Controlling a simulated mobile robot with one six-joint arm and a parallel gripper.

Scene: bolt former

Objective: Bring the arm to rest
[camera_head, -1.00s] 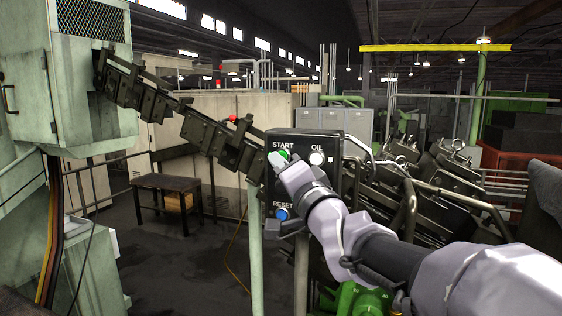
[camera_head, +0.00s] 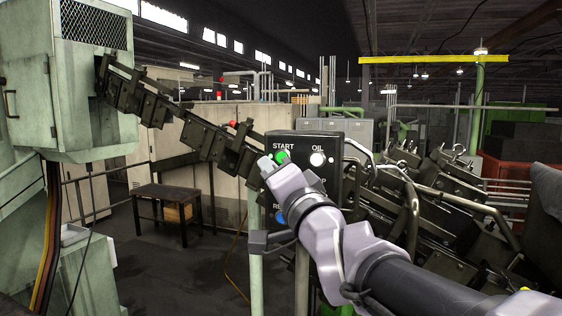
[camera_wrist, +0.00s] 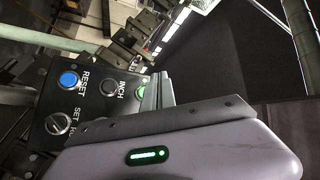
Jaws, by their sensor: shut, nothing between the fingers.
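My arm reaches in from the lower right in the head view. My gripper (camera_head: 268,165) is shut and empty, its tips just left of the green START button (camera_head: 282,157) on the black control box (camera_head: 335,152). I cannot tell whether the tips touch the box. In the wrist view, my closed fingers (camera_wrist: 160,90) partly hide a green button (camera_wrist: 141,91). The blue RESET button (camera_wrist: 69,79), the INCH button (camera_wrist: 108,87) and a selector knob (camera_wrist: 58,123) show there.
A dark chain-like conveyor (camera_head: 185,118) slopes from the pale green machine cabinet (camera_head: 95,100) down behind the control box. Dark machine parts and bent tubes (camera_head: 445,195) crowd the right. A small dark table (camera_head: 168,196) stands on open floor at the left.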

